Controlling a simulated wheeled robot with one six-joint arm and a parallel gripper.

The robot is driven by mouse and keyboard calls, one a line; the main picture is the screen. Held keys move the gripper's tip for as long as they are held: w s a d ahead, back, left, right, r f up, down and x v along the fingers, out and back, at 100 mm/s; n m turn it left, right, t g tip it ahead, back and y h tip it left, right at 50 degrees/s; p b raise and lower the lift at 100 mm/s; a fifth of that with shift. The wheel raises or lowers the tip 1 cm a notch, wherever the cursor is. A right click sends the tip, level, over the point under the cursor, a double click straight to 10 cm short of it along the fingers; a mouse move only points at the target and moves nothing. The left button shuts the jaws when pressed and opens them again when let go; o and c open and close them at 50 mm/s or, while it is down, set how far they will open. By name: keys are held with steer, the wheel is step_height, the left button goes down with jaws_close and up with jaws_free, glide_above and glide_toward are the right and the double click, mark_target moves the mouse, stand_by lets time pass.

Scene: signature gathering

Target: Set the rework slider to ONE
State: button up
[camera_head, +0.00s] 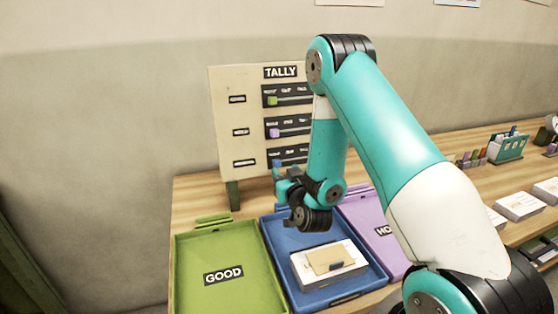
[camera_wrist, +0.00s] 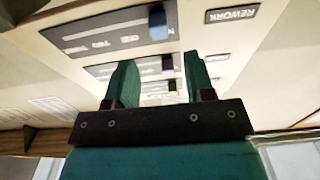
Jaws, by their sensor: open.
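The pale tally board (camera_head: 223,120) stands behind the trays with three dark slider strips. The bottom strip carries a blue knob (camera_head: 276,163). In the wrist view the blue knob (camera_wrist: 158,22) sits at the end of its strip (camera_wrist: 100,37) nearest the REWORK label (camera_wrist: 232,14). The strip's markings are only partly legible. My gripper (camera_head: 283,178) is in front of the board's lower part, close to the blue knob. In the wrist view my gripper (camera_wrist: 157,72) is open and empty, and the blue knob lies beyond the fingertips, not between them.
The purple knob (camera_head: 275,132) and yellow-green knob (camera_head: 272,100) are on the strips above. Below stand a green tray (camera_head: 200,270), a blue tray (camera_head: 327,297) holding a paper stack (camera_head: 315,272), and a purple tray (camera_head: 376,225). More paper stacks (camera_head: 518,207) lie at right.

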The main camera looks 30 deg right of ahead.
mark_target(278, 162)
steer(key=p+x, duration=0.2)
steer(key=x, duration=0.2)
steer(key=shift+w+d+r, duration=0.1)
steer(key=shift+w+r, duration=0.05)
steer(key=shift+w, duration=0.15)
steer(key=shift+w+d, duration=0.15)
steer(key=shift+w, duration=0.45)
steer(key=shift+f, duration=0.2)
jaws_close()
